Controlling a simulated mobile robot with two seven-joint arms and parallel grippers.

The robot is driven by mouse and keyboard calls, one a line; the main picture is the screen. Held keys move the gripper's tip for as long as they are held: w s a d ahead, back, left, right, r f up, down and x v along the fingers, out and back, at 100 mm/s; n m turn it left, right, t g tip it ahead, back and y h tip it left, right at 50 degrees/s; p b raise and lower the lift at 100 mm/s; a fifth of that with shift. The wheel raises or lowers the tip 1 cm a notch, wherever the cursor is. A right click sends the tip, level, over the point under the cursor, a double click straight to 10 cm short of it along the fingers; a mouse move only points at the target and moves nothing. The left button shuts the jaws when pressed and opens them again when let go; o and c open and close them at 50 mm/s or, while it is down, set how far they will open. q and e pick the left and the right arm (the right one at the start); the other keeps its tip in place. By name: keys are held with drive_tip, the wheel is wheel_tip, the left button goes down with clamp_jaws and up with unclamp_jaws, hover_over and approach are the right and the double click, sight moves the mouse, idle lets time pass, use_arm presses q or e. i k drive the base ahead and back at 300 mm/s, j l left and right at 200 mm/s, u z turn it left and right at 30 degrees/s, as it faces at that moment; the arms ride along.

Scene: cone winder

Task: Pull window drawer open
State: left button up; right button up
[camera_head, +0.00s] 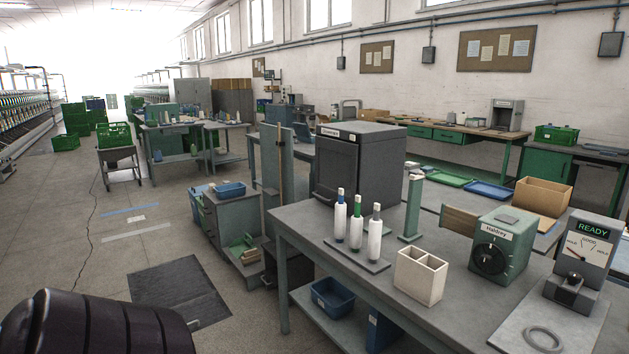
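A long wooden-topped workbench (455,127) stands against the back wall below the windows. Under its top are green drawer fronts, one on the left (419,131) and one on the right (448,136). Both look closed, but they are small and far off. No label on them can be read, so I cannot tell which one is the window drawer. Neither of my grippers is in view, and nothing shows touching the drawers.
A grey table (300,219) in the foreground holds white bobbins, a cream divided box (420,275) and a green device (499,245). A dark cabinet (358,165) stands behind. Floor on the left is mostly clear, with a dark mat (178,293). A dark ribbed shape fills the lower-left corner.

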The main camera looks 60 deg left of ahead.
sight(324, 194)
drive_tip(key=u, duration=1.85)
drive_tip(key=i+j+u, duration=0.15)
drive_tip(key=i, duration=0.3)
drive_tip(key=i+j+u, duration=0.1)
drive_tip(key=i+j, duration=0.2)
drive_tip(key=i, duration=0.2)
drive_tip(key=i+j+u, duration=0.15)
drive_tip(key=i, duration=0.3)
drive_tip(key=i+j+u, duration=0.1)
drive_tip(key=i, duration=0.4)
